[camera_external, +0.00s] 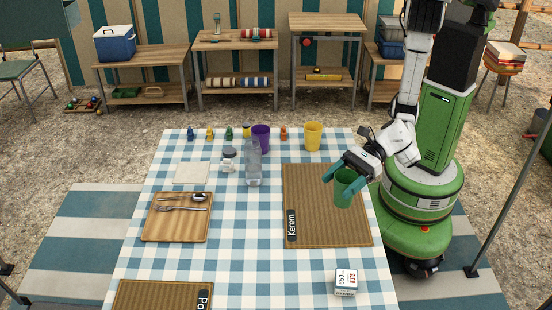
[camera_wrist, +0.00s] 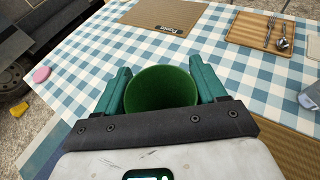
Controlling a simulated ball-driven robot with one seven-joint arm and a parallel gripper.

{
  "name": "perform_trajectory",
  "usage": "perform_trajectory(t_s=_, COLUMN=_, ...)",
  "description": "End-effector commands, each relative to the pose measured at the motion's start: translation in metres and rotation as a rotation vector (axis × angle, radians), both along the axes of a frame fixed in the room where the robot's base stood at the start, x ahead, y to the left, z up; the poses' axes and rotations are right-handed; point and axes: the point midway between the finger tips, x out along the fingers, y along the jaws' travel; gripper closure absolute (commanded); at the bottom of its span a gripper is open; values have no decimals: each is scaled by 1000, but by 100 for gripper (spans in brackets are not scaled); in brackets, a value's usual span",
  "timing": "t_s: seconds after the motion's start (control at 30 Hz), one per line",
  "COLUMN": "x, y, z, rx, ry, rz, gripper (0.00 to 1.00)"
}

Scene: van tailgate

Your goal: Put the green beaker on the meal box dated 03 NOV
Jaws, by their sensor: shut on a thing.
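The green beaker (camera_external: 344,194) is upright between the fingers of my gripper (camera_external: 352,172), over the right part of the mat marked Kerem. I cannot tell whether its base touches the mat. In the wrist view the beaker (camera_wrist: 162,90) shows its open, empty-looking mouth, with the teal fingers of my gripper (camera_wrist: 160,92) shut against both sides. A small white box (camera_external: 345,281) with dark and red print stands on the checked cloth near the front right. Its print is too small to read a date. No box shows in the wrist view.
The Kerem mat (camera_external: 308,208) lies between my arm and a clear bottle (camera_external: 253,165). Purple (camera_external: 261,137) and yellow (camera_external: 313,136) beakers stand at the back. A wooden tray (camera_external: 160,228) with cutlery is at left. The cloth between mat and box is clear.

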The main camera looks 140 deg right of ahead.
Motion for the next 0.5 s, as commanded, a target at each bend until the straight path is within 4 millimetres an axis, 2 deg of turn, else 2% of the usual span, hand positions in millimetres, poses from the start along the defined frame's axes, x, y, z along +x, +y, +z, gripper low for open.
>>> perform_trajectory(t_s=0.03, x=-3, y=23, z=3, rx=1, ry=-2, rz=39, gripper=59)
perform_trajectory(t_s=0.1, x=-7, y=47, z=7, rx=1, ry=-2, rz=76, gripper=59)
perform_trajectory(t_s=0.2, x=-13, y=73, z=12, rx=0, ry=-3, rz=118, gripper=59)
perform_trajectory(t_s=0.37, x=-18, y=94, z=15, rx=0, ry=-3, rz=152, gripper=59)
perform_trajectory(t_s=0.5, x=-3, y=101, z=8, rx=-1, ry=-3, rz=156, gripper=59)
